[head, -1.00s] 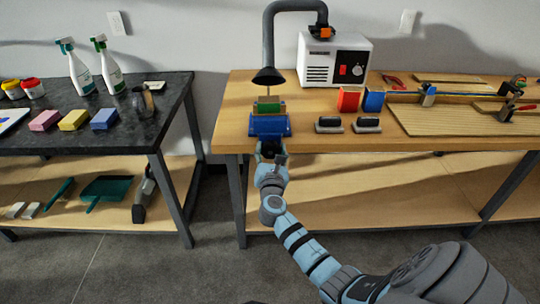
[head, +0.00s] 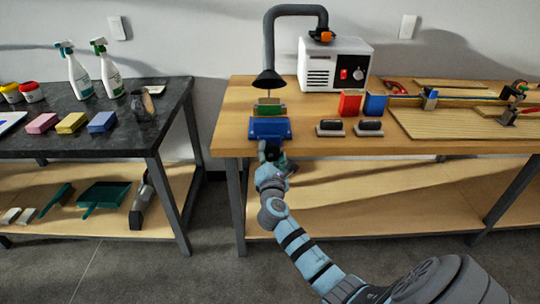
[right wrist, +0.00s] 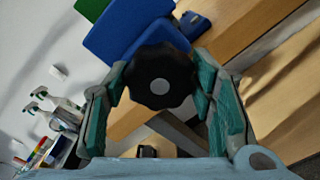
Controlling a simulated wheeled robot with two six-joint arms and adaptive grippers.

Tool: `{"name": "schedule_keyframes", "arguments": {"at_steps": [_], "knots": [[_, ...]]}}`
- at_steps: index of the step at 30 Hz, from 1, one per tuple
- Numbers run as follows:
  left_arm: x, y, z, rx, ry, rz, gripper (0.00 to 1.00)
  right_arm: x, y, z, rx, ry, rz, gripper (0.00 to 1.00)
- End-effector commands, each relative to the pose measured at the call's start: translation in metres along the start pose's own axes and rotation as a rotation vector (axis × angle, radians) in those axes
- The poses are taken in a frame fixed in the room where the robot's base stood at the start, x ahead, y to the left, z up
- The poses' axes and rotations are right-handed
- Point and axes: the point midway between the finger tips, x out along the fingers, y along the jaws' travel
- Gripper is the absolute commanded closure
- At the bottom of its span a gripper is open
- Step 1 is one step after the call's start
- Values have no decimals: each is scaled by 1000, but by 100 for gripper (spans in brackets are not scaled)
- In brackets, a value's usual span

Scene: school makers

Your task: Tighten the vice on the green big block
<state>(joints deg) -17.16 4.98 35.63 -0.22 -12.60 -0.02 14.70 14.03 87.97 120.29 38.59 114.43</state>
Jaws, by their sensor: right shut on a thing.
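The blue vice (head: 268,128) stands at the front edge of the wooden bench. The green big block (head: 270,110) shows just behind its blue front part. Whether a gap is left between jaw and block cannot be made out. My right gripper (head: 270,151) is in front of the vice. In the right wrist view its green-padded fingers (right wrist: 160,92) are shut on the sides of a black lobed knob (right wrist: 160,76) at the vice's front. The vice (right wrist: 125,27) and a corner of the block (right wrist: 92,8) show behind the knob. My left gripper is not in view.
A black lamp or suction hood (head: 268,79) hangs close above the vice. A white machine (head: 333,64), a red block (head: 350,103), a blue block (head: 375,104) and two black-topped pieces (head: 330,128) stand to the right. A dark table (head: 100,145) is at left.

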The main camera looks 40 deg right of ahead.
Motion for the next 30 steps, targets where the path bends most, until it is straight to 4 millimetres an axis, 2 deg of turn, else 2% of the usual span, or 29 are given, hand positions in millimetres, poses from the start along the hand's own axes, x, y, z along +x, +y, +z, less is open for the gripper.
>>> {"name": "schedule_keyframes", "arguments": {"at_steps": [7,8,11,22,26,30], "knots": [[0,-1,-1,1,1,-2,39,-1,-4,-2,-2,4,-9,78],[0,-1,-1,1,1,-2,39,-1,-4,-2,-2,4,-9,47],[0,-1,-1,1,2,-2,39,-1,-3,-2,-2,3,-7,31],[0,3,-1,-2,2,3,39,-5,0,-3,-1,5,0,30],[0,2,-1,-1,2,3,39,-29,0,-2,1,5,-1,30],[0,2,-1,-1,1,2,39,-69,-1,-2,1,5,-3,30]]}}
